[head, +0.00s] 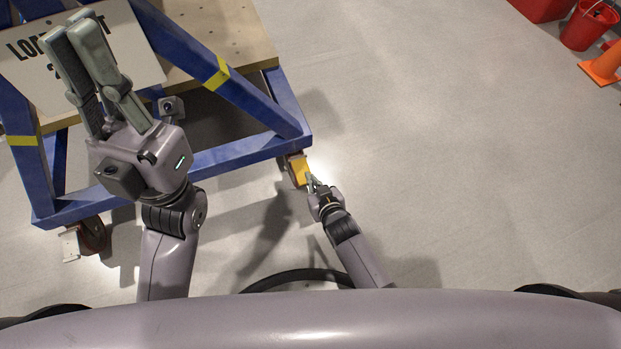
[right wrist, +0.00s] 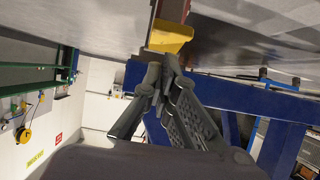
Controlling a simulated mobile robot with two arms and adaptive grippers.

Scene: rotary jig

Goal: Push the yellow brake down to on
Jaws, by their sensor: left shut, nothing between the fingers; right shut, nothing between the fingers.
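The yellow brake (head: 299,171) is a pedal at the caster under the near right corner of the blue jig frame (head: 240,152). My right gripper (head: 311,181) is shut and empty, with its fingertips right beside the brake. In the right wrist view the yellow brake (right wrist: 170,37) lies just beyond the closed fingertips (right wrist: 160,72); I cannot tell whether they touch. My left gripper (head: 80,38) is shut and empty, raised in front of the white sign on the frame. The right gripper partly hides the brake's near end in the head view.
Another caster (head: 90,237) with a pale brake plate (head: 70,244) stands under the near left corner of the frame. Red buckets (head: 588,26) and an orange cone (head: 604,67) stand far off at the upper right. The floor to the right is clear.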

